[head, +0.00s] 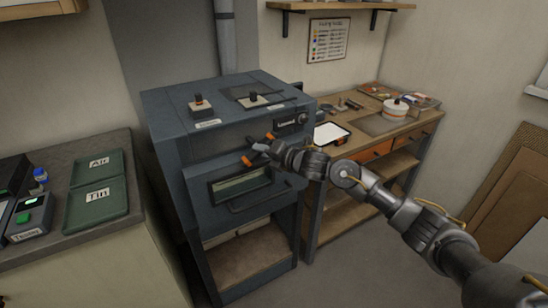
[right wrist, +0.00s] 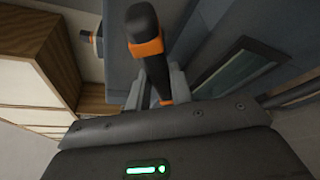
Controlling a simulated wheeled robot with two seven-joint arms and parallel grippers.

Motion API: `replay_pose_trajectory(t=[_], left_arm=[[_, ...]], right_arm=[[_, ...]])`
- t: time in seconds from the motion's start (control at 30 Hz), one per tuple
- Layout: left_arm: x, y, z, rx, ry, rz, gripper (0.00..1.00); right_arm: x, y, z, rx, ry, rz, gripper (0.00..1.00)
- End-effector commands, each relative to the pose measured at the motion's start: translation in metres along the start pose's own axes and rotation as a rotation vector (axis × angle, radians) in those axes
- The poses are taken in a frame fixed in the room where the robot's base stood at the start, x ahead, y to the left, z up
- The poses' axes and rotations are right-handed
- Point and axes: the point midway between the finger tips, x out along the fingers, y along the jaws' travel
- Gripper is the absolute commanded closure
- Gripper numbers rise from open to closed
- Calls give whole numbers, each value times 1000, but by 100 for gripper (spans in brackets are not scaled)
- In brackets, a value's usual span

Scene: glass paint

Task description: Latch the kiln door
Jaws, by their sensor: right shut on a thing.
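The blue-grey kiln (head: 165,125) stands in the middle of the head view. Its front door (head: 200,185) has a dark window (head: 240,186) and a bar handle below it. The door looks closed or nearly so; I cannot tell whether it sits flush. My right gripper (head: 259,147) is at the upper edge of the door. In the right wrist view, its fingers are shut on a black latch handle with orange bands (right wrist: 143,28), which sticks up past the fingertips. The latch's seat is hidden by the gripper. My left gripper is out of view.
Two knobbed plates sit on the kiln top (head: 170,104). A grey counter with green trays (head: 97,205) is at left. Floor in front is free.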

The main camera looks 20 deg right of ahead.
Motion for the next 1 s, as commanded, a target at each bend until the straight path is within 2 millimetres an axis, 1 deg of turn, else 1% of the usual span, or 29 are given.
replay_pose_trajectory(t=[0.03,0.27,0.6,0.8,1.0], left_arm=[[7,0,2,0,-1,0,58],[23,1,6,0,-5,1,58],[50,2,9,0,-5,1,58],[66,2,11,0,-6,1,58],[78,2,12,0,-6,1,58]], right_arm=[[1,-2,-2,-42,1,-16,100],[1,0,-2,-244,0,-99,100],[0,0,-3,-541,-1,-223,100],[1,1,-4,-697,0,-288,100],[1,2,-4,-818,0,-339,100]])
